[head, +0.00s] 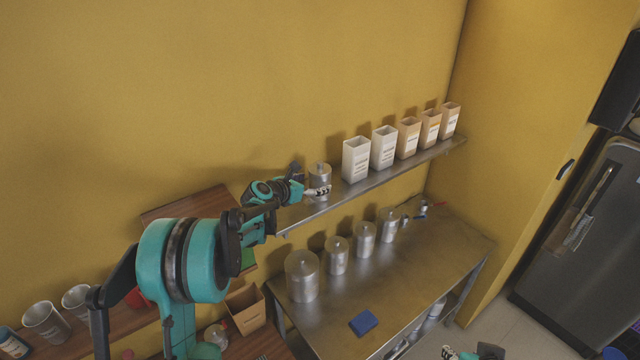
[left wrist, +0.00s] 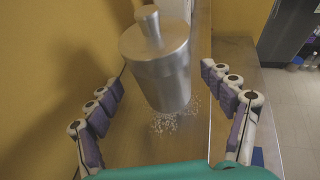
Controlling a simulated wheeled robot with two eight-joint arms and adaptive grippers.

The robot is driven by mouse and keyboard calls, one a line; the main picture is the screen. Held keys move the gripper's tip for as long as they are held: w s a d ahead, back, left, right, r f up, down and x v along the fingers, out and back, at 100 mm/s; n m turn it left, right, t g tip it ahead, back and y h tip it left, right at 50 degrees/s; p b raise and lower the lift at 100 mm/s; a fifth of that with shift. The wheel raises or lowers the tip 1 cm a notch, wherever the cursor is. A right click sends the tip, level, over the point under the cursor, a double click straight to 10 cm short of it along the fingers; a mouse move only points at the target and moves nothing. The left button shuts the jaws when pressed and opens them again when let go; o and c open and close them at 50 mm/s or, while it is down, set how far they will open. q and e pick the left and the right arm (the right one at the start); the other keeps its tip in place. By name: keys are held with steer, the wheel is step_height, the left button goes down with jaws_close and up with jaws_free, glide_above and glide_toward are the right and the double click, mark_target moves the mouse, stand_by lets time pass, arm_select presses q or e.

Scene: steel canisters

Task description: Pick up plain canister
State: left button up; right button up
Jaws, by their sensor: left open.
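A plain steel canister (head: 320,178) with a knobbed lid stands upright on the wall shelf, near its left end. My left gripper (head: 317,192) is at its near side in the head view, partly covering its lower part. In the left wrist view the canister (left wrist: 162,75) shows between the two spread rows of finger pads of the left gripper (left wrist: 161,84), with a gap on each side. The left gripper is open and empty. Part of my right gripper (head: 462,353) shows at the bottom edge of the head view, cut off.
Several white and tan boxes (head: 384,148) line the shelf (head: 352,193) to the right of the canister. Several similar lidded canisters (head: 301,277) stand on the steel table (head: 402,278) below, with a blue sponge (head: 363,323). A yellow wall is behind the shelf.

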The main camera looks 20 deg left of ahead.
arm_select(q)
steer(key=x, duration=0.4)
steer(key=shift+d, duration=0.15)
steer(key=shift+s+r, duration=0.15)
steer(key=shift+s, duration=0.05)
steer(key=c, duration=1.5)
steer(key=shift+r, duration=0.1)
